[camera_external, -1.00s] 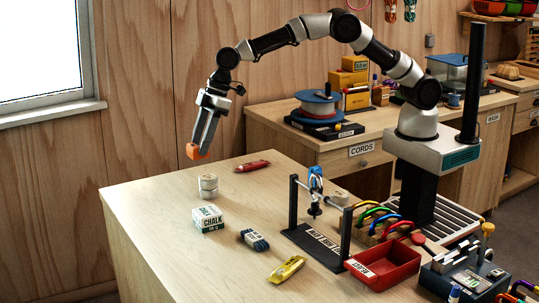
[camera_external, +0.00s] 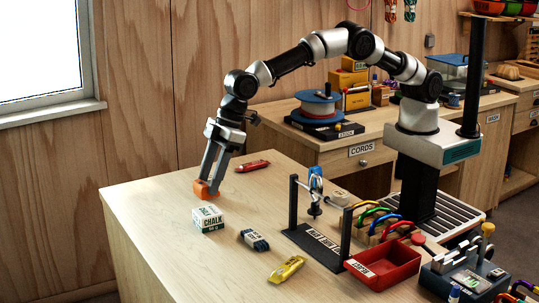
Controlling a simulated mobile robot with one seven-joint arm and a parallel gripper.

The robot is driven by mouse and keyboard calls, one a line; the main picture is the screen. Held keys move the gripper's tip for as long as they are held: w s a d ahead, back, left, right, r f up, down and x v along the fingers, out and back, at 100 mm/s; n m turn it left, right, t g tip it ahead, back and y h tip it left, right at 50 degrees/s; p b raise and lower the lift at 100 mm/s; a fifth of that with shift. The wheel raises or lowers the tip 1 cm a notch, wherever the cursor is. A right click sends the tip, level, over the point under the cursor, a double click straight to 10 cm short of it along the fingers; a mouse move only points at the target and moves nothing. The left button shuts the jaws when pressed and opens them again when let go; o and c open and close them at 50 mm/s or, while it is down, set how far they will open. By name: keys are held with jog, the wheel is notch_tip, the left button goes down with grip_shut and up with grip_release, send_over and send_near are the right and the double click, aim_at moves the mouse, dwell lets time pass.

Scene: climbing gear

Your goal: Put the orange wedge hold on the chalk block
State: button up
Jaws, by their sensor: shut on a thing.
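The orange wedge hold (camera_external: 202,190) is between the fingertips of my gripper (camera_external: 209,181), which is shut on it and points downward. The chalk block (camera_external: 208,221) is a white box with green and dark lettering, standing on the table near its left side. The hold appears just above the top back edge of the block in the picture. I cannot tell its height over the table or whether it is over the block or behind it. No contact between hold and block is visible.
A red tool (camera_external: 252,166) lies behind to the right. A dark blue bundle (camera_external: 254,240) and a yellow item (camera_external: 286,269) lie to the front right. A black stand (camera_external: 318,243) and a red tray (camera_external: 383,268) are further right. The table's left part is clear.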

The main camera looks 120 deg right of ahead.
jog(key=shift+f, duration=2.25)
jog(key=shift+f, duration=0.1)
jog(key=shift+f, duration=0.15)
jog(key=o, duration=1.1)
jog(key=shift+c, duration=0.2)
